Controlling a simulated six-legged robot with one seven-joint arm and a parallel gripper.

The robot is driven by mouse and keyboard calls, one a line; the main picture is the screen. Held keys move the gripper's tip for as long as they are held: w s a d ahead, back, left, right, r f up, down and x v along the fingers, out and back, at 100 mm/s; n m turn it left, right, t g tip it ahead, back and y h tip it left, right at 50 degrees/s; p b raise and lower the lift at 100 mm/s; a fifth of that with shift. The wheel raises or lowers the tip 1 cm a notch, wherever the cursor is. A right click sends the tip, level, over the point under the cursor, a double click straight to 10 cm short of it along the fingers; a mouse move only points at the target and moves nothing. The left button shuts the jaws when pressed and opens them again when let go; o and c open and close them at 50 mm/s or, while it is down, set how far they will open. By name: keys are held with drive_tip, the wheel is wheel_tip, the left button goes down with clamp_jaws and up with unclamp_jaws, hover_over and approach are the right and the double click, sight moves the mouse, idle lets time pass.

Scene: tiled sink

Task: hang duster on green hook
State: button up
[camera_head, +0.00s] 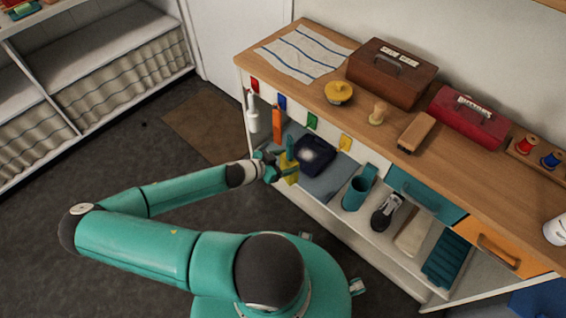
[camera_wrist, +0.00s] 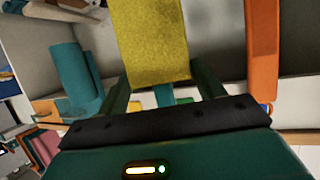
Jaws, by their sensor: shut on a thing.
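The duster has a teal handle and a yellow head (camera_head: 290,175). My gripper (camera_head: 276,165) is shut on it in front of the low cabinet. In the wrist view the yellow head (camera_wrist: 150,40) fills the upper middle, with part of the teal handle (camera_wrist: 165,94) between the fingers. The green hook (camera_head: 312,121) is on the cabinet's front edge, between the blue hook (camera_head: 282,101) and the yellow hook (camera_head: 345,142). Nothing hangs on the green hook. The duster is below and left of it in the head view, apart from it.
A white item (camera_head: 252,116) hangs below the red hook (camera_head: 254,84). An orange item (camera_head: 277,124) hangs below the blue hook, close by; it also stands right in the wrist view (camera_wrist: 262,50). A dark blue object (camera_head: 315,155) and teal cup (camera_head: 358,190) are on the shelf.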

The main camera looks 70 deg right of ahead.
drive_tip(key=s+d+f, duration=0.1)
drive_tip(key=s+d, duration=0.2)
drive_tip(key=d, duration=0.5)
drive_tip(key=shift+s+f, duration=0.2)
idle(0.8)
idle(0.5)
drive_tip(key=o, duration=0.9)
drive_tip(key=shift+o, duration=0.2)
drive_tip(key=v, duration=1.3)
drive_tip(key=shift+w+a+r, duration=0.2)
drive_tip(key=shift+w+a, duration=0.05)
drive_tip(key=shift+a, duration=0.05)
